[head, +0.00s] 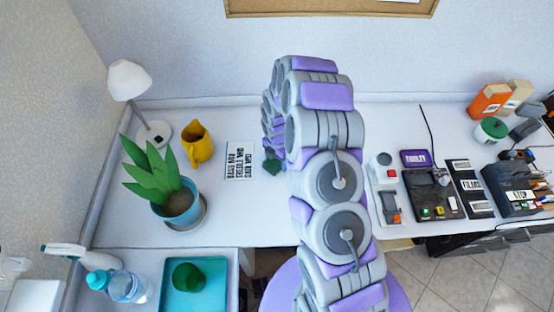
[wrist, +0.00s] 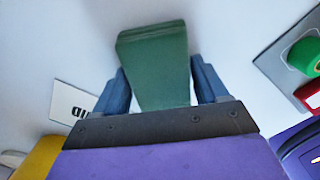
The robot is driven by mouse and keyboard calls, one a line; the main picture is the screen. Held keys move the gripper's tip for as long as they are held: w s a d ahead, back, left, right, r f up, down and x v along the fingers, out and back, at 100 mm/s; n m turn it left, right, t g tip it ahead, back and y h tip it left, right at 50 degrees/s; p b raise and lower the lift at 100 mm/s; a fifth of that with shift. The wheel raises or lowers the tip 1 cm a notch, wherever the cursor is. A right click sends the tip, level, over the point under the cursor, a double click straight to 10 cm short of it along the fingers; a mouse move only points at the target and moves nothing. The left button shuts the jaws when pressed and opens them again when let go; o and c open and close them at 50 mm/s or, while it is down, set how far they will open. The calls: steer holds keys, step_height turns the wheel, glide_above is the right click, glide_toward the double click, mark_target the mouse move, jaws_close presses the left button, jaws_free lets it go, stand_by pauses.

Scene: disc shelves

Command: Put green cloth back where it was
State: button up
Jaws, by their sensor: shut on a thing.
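The green cloth (wrist: 152,65) is a folded, dark green block between the two blue fingers of my gripper (wrist: 160,84) in the wrist view. My gripper is shut on it. In the head view the cloth (head: 272,166) shows as a small dark green patch at the end of my arm, over the white desk (head: 222,212). It is just right of a printed white sign (head: 240,160). My arm hides part of the gripper and the desk behind it. I cannot tell whether the cloth touches the desk.
A teal tray (head: 212,292) with a green round item (head: 188,277) is lower left. Several devices, including a black one (head: 434,195), crowd the right. The desk around the sign is clear.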

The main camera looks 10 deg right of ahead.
steer(key=o, duration=1)
steer(key=shift+r, duration=0.1)
steer(key=s+a+r+m+p, duration=0.1)
steer(key=s+r+m, duration=0.2)
steer(key=r, duration=0.8)
steer(key=s+r+m+p, duration=0.2)
steer(key=s+r, duration=0.1)
steer(key=r, duration=0.8)
steer(key=s+r+m, duration=0.4)
steer(key=s+m, duration=0.2)
steer(key=s, duration=0.4)
steer(key=s+r+m+g, duration=0.1)
steer(key=s+r+m, duration=0.4)
steer(key=s, duration=0.5)
steer(key=s+r+m, duration=0.5)
steer(key=s+m, duration=0.3)
steer(key=s, duration=0.3)
steer(key=shift+s+d+r+m+g, duration=0.1)
steer(key=shift+d+r+m+g, duration=0.05)
steer(key=shift+d+m+g, duration=0.25)
